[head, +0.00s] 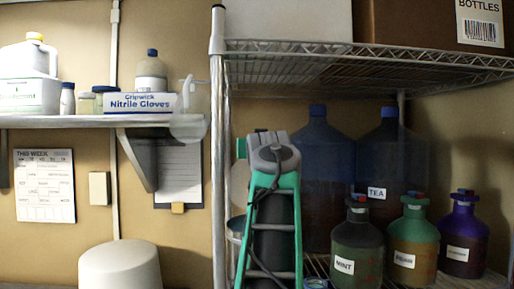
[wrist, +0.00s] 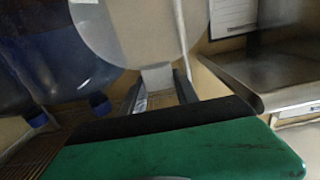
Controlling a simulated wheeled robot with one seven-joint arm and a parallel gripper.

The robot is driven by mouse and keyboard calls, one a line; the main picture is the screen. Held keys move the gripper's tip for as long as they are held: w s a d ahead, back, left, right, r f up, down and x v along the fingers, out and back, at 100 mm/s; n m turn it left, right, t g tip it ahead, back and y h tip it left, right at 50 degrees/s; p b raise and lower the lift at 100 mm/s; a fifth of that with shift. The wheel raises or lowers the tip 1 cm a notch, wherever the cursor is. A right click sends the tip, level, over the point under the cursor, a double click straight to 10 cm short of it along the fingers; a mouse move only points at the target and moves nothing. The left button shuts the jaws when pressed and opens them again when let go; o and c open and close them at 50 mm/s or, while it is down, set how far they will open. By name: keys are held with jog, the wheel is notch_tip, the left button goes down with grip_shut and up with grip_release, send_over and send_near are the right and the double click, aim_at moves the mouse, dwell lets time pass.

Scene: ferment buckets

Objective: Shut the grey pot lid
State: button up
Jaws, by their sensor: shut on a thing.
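The grey pot lid (wrist: 130,30) is a broad pale disc at the top of the wrist view. A short light tab at its near edge lies between the two dark fingers of my gripper (wrist: 158,88), which is shut on it. In the head view my green and grey arm covers the gripper and most of the pot. A greyish rounded edge of the pot (head: 236,226) shows just left of my arm, by the rack post. How far open the lid stands cannot be told.
Large blue-capped bottles (head: 324,165) stand behind my arm on the wire rack. Three smaller jugs, labelled mint (head: 350,240) and others, stand to the right. The metal rack post (head: 217,170) is close on the left. A wall shelf (head: 90,121) holds gloves and bottles.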

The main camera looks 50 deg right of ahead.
grip_shut()
dwell(0.8)
